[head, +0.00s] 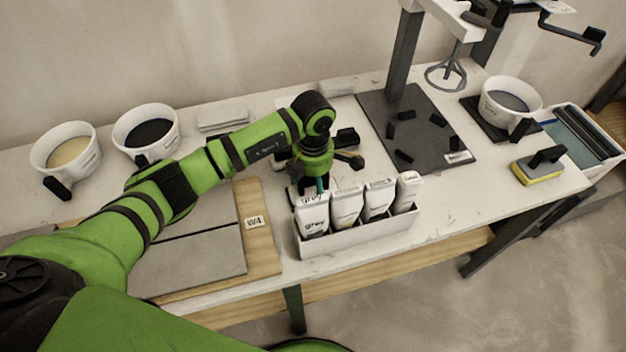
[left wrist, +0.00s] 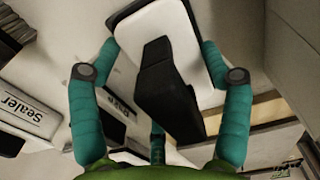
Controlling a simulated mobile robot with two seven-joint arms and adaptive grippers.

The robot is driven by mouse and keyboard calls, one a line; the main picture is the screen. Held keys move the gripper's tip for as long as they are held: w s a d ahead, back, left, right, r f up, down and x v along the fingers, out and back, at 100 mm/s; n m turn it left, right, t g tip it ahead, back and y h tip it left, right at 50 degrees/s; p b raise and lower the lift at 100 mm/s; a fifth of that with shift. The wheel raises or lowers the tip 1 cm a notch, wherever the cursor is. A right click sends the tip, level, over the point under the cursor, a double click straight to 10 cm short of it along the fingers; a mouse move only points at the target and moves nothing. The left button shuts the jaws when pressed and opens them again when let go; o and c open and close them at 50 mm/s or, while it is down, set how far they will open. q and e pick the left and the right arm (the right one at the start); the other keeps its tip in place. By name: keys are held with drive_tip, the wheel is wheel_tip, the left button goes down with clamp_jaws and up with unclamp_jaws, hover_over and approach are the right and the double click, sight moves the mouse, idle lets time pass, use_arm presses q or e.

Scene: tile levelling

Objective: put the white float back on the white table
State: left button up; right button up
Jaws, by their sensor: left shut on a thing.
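The white float, a white plate with a black block handle (left wrist: 168,88), is between the teal fingers of my left gripper (left wrist: 160,75) in the left wrist view. The fingers are shut on it, and its white plate (left wrist: 190,40) shows behind the handle. In the head view my left gripper (head: 318,184) points down just behind the row of white bottles; its fingertips and the float are mostly hidden there. I cannot tell whether the float touches the white table (head: 455,205). My right gripper is not in view.
A white box (head: 350,238) of labelled bottles stands at the front edge, close to my gripper. Grey tiles on a wooden board (head: 262,262) lie to the left. A dark slab (head: 425,130) with black pieces is to the right. Buckets (head: 66,150) stand at the back left.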

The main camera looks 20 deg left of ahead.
use_arm(q)
drive_tip(key=shift+f, duration=0.1)
drive_tip(key=o, duration=1.3)
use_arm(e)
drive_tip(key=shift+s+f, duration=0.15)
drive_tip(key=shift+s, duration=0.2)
use_arm(q)
drive_tip(key=shift+r, duration=0.3)
wheel_tip(320, 180, up, 11)
drive_tip(key=b, duration=0.2)
drive_tip(key=shift+r+b, duration=0.1)
drive_tip(key=shift+b, duration=0.2)
drive_tip(key=shift+r, duration=0.3)
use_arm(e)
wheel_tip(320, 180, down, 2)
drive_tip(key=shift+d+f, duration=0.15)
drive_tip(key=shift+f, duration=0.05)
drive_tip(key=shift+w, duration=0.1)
